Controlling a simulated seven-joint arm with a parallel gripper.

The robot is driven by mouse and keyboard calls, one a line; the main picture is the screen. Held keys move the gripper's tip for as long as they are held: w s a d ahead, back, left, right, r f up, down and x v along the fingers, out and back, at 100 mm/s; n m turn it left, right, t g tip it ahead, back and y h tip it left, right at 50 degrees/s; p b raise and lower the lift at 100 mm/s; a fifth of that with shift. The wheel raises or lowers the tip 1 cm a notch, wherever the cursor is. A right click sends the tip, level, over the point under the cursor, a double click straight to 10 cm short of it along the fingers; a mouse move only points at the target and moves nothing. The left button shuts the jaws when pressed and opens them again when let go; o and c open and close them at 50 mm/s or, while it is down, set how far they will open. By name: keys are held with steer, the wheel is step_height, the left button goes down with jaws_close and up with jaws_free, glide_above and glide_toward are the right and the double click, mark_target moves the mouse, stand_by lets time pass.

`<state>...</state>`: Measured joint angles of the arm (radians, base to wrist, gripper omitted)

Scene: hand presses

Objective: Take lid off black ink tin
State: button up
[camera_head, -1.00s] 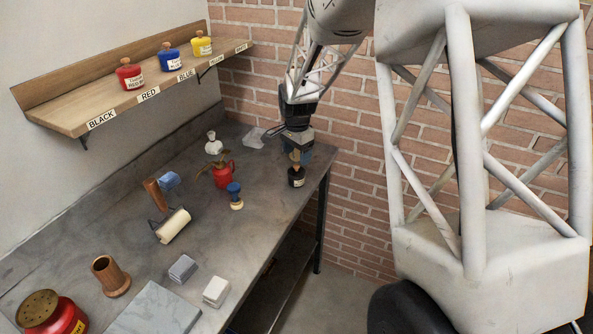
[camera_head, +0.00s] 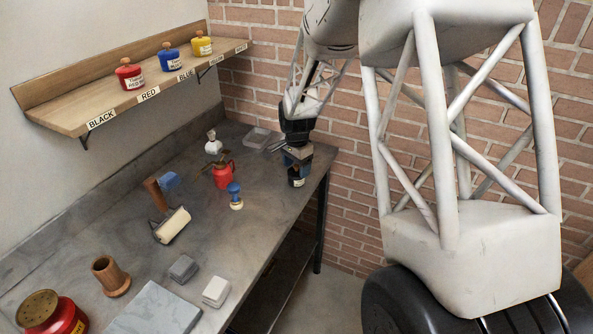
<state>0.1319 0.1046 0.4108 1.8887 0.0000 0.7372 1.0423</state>
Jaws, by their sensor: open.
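The black ink tin (camera_head: 297,181) stands upright on the workbench (camera_head: 262,209) near its far right edge, its pale label facing me. My gripper (camera_head: 298,169) points down right over the tin's top and is open. The gripper covers the lid and its knob, so I cannot tell whether the jaws touch the lid.
The wall shelf (camera_head: 122,98) holds a red tin (camera_head: 130,78), a blue tin (camera_head: 168,58) and a yellow tin (camera_head: 202,45); its BLACK place is empty. A red oil can (camera_head: 222,176) and a blue-handled stamp (camera_head: 236,197) stand left of the black tin. Bare bench lies in front.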

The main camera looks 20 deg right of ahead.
stand_by(0.4)
steer(key=shift+f, duration=0.15)
jaws_close()
